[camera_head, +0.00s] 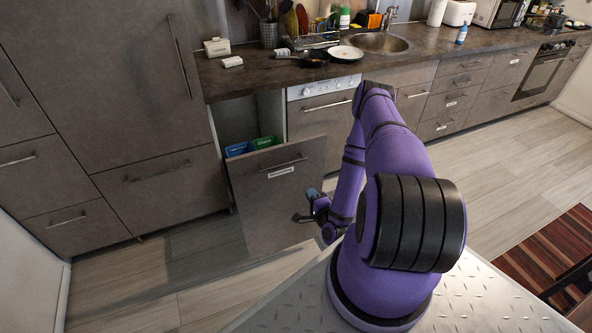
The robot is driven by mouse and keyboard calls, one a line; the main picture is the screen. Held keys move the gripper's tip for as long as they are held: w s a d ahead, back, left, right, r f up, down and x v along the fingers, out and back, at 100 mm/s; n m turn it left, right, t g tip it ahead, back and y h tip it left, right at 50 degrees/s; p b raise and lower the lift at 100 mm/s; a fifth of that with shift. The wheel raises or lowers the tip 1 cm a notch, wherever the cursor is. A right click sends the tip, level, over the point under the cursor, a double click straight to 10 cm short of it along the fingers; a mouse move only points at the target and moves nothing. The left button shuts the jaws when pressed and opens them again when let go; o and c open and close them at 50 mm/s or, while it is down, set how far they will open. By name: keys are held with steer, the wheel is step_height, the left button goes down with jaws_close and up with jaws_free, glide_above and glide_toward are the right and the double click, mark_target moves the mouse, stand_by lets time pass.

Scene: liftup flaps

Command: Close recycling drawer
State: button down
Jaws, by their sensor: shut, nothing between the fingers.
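The recycling drawer (275,208) is pulled out from the lower cabinets, left of the dishwasher. Its dark wooden front has a metal bar handle (284,164) and a white label below it. A blue bin (238,149) and a green bin (265,142) show inside, behind the front. My gripper (303,218) is low, by the right edge of the drawer front, below the handle. It is shut and empty. It is small here and partly hidden by my arm, so I cannot tell whether it touches the front.
The dishwasher (322,106) is closed to the right of the drawer. Tall cabinets (110,80) and closed drawers stand to the left. The countertop (265,75) overhangs the opening. The floor (190,262) in front is clear. A striped rug (555,255) lies at the right.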

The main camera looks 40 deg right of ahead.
mark_target(294, 166)
steer(key=x, duration=1.3)
steer(key=shift+w+d+f, duration=0.1)
steer(key=shift+w, duration=0.3)
steer(key=shift+w, duration=0.1)
